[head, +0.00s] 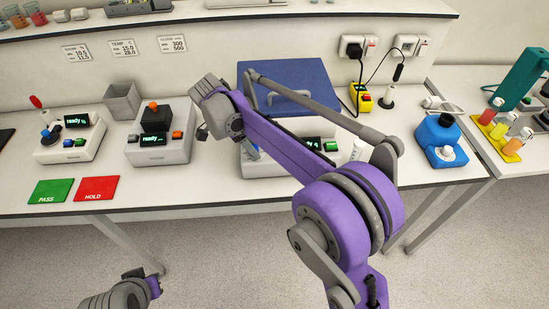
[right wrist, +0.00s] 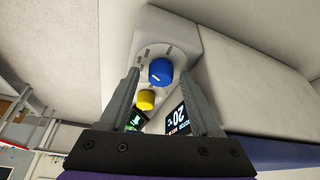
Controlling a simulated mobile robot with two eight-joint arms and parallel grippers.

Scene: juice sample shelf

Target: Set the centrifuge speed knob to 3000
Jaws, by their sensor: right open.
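The centrifuge (head: 290,82) is the pale machine with a blue lid at the back of the bench. My right arm crosses its front and hides much of its panel. In the right wrist view a round blue knob (right wrist: 160,70) with a pale pointer mark sits on a light panel with tick marks around it. I cannot read the scale numbers. A yellow knob (right wrist: 146,99) is beside it. My right gripper (right wrist: 160,73) is open, with one finger on each side of the blue knob in the picture; contact is unclear. My left gripper's fingers are not visible.
Two pale instruments, one with a black top (head: 158,120) and one with a joystick (head: 70,135), stand left of the centrifuge. Green PASS (head: 50,190) and red HOLD (head: 97,188) mats lie at the front. A blue device (head: 438,138) stands to the right.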

